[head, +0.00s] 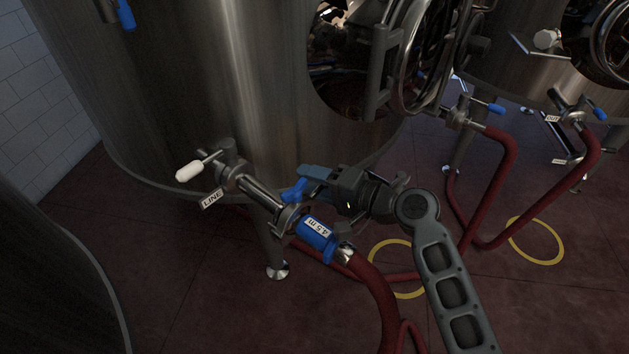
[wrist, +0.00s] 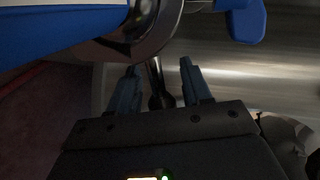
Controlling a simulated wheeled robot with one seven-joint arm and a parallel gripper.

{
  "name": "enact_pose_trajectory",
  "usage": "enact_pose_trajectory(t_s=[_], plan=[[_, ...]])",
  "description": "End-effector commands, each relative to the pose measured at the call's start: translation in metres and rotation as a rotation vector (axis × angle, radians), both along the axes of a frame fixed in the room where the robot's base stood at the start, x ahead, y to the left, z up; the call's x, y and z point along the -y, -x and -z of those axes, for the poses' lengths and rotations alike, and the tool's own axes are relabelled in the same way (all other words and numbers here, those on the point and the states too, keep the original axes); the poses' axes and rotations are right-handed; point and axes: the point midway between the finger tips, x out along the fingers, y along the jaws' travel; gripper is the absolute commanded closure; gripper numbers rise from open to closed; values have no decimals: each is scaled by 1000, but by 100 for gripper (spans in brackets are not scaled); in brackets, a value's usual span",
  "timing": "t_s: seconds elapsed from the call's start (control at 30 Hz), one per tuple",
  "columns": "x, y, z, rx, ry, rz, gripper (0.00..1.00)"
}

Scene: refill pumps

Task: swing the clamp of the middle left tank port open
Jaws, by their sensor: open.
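The tank port labelled LINE (head: 212,198) has a steel pipe (head: 262,192) that ends at a clamp (head: 290,216), with a blue lever (head: 293,190) beside it. A hose end with a blue sleeve (head: 318,234) marked 4.5 m joins at the clamp. My gripper (head: 312,181) is open just right of the blue lever, partly overlapping it. In the wrist view, my open fingers (wrist: 159,84) lie on either side of a thin dark rod (wrist: 154,78); whether they touch it is unclear. The clamp ring (wrist: 150,32) and blue lever (wrist: 246,20) lie beyond the fingertips.
A white valve handle (head: 188,172) sticks out left of the port. A red hose (head: 372,283) drops to the floor from the joint. A tank leg (head: 271,250) stands below. An open round manway (head: 345,75) is above, and yellow floor rings (head: 536,240) lie at right.

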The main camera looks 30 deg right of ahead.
Motion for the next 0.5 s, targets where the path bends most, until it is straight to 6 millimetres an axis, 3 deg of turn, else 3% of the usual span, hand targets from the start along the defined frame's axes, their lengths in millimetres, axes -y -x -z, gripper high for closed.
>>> enact_pose_trajectory(t_s=[0.17, 0.5], plan=[[0, 0, 0, 0, 0, 0, 52], [0, 0, 0, 0, 0, 0, 85]])
